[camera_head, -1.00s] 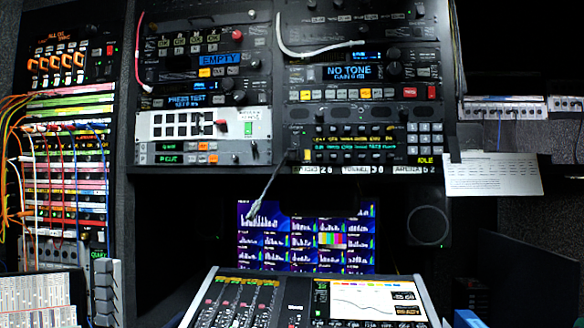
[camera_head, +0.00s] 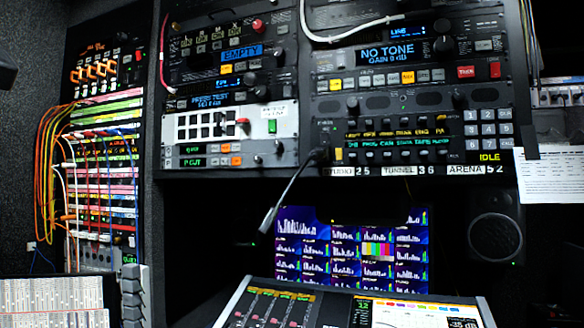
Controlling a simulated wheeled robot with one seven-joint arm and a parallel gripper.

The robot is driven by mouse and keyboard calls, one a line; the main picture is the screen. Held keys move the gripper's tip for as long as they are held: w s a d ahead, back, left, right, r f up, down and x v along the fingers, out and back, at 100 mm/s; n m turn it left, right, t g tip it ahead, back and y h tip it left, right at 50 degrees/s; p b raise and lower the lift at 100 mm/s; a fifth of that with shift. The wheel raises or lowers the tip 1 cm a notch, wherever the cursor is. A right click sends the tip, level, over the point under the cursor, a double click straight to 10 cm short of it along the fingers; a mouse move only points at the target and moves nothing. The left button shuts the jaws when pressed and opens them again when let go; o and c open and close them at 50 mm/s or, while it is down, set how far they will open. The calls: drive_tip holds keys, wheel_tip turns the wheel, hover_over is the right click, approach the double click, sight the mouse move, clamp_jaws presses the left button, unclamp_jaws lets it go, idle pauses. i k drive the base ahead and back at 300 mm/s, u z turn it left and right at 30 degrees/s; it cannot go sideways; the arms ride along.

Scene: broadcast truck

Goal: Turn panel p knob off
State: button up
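A narrow two-row panel (camera_head: 225,161) sits low in the middle rack, under a white panel with black squares. Each row has a small green-lit display and orange and white buttons. Small letters stand at the left end of its rows, too small to read surely as p. Small dark knobs (camera_head: 278,147) sit at its right end; I cannot tell which one is the panel p knob or where it points. My gripper is not in view.
A gooseneck microphone (camera_head: 290,190) sticks out below and right of the panel. A sloped mixing console (camera_head: 350,305) stands in front, below a multi-picture screen (camera_head: 350,250). A patch bay (camera_head: 100,170) with orange cables is at left; a speaker (camera_head: 495,238) is at right.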

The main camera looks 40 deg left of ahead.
sight(257, 159)
drive_tip(key=u, duration=0.05)
drive_tip(key=k, duration=1.4)
drive_tip(key=u, duration=1.2)
drive_tip(key=i, duration=1)
drive_tip(key=z, duration=0.05)
